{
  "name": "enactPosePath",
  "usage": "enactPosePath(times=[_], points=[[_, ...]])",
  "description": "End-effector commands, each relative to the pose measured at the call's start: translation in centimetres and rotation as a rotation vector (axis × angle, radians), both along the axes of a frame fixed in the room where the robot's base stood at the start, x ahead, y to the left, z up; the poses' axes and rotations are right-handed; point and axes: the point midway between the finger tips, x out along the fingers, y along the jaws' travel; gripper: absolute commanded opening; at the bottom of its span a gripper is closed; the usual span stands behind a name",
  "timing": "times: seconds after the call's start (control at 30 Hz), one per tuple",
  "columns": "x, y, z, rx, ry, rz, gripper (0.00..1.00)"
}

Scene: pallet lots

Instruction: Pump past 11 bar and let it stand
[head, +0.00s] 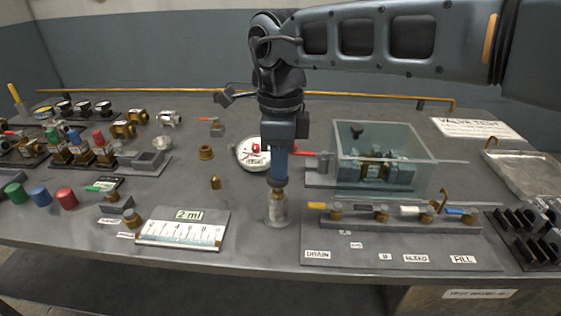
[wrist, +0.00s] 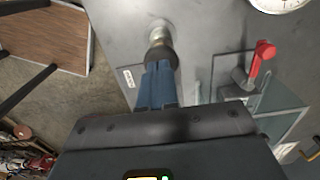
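My gripper (head: 278,180) points straight down at the table's front middle. Its blue fingers (wrist: 157,85) look closed on the brass top of a small clear cylinder (head: 277,210), which stands upright at or very near the tabletop. The brass top (wrist: 160,52) also shows in the wrist view. A round white dial gauge (head: 250,158) lies behind my gripper; its reading is too small to tell. A red lever (head: 312,154) sticks out left of a clear-walled tank (head: 420,165) with brass and grey parts inside. The lever (wrist: 262,60) stands right of my fingers in the wrist view.
A valve manifold (head: 400,222) with yellow, white and blue handles lies front right, above labels including BLEED and FILL. A ruler plate (head: 180,236) marked "2 ml" lies front left. Several valves and coloured caps (head: 66,198) crowd the left. A metal tray (head: 525,172) sits right.

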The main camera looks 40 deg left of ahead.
Motion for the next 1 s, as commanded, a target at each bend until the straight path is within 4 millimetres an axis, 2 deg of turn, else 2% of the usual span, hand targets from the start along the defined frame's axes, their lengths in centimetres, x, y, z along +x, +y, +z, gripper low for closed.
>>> enactPosePath(times=[0.03,0.1,0.17,0.5,0.7,1.0], points=[[-0.1,0.0,1.6,0.000,0.000,0.001,0.00],[-0.3,0.0,3.0,0.001,-0.002,0.001,0.00],[-0.3,0.1,3.8,0.004,-0.005,0.001,0.00],[-0.2,0.0,10.6,0.005,-0.006,0.000,0.00],[-0.2,0.0,12.5,0.005,-0.004,0.000,0.00],[-0.2,0.0,12.9,0.005,-0.004,0.000,0.00]])
